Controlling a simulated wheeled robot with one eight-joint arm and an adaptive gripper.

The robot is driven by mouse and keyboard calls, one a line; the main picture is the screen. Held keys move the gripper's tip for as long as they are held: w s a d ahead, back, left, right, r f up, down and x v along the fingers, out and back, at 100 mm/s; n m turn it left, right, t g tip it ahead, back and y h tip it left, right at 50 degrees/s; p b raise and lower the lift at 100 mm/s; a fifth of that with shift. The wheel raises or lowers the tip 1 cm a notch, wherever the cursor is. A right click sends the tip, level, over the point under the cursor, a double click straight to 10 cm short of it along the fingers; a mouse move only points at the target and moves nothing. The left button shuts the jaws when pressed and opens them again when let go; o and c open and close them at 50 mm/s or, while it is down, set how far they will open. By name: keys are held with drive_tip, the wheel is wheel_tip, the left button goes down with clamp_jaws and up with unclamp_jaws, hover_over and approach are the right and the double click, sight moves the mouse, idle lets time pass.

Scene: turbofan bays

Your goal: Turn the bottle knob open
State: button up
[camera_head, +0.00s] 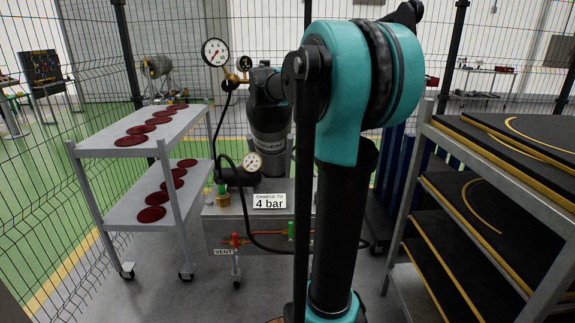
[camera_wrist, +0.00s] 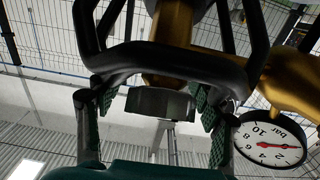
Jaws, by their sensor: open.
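A dark grey knob (camera_wrist: 160,102) shows in the middle of the wrist view, next to a brass valve body (camera_wrist: 170,35). My gripper (camera_wrist: 158,103) is open, with a green-padded finger on each side of the knob and a visible gap on both sides. In the head view, a dark bottle (camera_head: 269,135) stands upright behind a grey cart, with a brass regulator (camera_head: 233,77) and a large round gauge (camera_head: 215,52) at its upper left. The knob and fingertips cannot be made out there. The gauge also shows in the wrist view (camera_wrist: 270,143), close beside the right finger.
The grey cart (camera_head: 220,240) carries a "4 bar" sign (camera_head: 269,201), a second gauge (camera_head: 252,163), valves and a black hose. A shelf trolley (camera_head: 105,145) with red discs stands left. A rack with black panels (camera_head: 470,205) stands right. Wire fencing runs behind.

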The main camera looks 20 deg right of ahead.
drive_tip(key=m+g+h, duration=0.1)
drive_tip(key=m+h, duration=0.1)
drive_tip(key=shift+d+m, duration=0.1)
drive_tip(key=shift+m, duration=0.3)
drive_tip(key=v, duration=1.7)
drive_tip(key=s+d+f+g, duration=0.2)
drive_tip(key=s+f, duration=0.1)
drive_tip(key=f, duration=0.5)
drive_tip(key=s+d+f+g, duration=0.1)
drive_tip(key=s+f, duration=0.3)
drive_tip(key=f, duration=0.5)
drive_tip(key=s+d+f+g, duration=0.2)
drive_tip(key=s+f+g, duration=0.1)
drive_tip(key=f, duration=0.5)
drive_tip(key=shift+d+f+n+g, duration=0.25)
drive_tip(key=shift+d+n+g, duration=0.05)
drive_tip(key=shift+g, duration=0.3)
drive_tip(key=shift+s+r, duration=0.1)
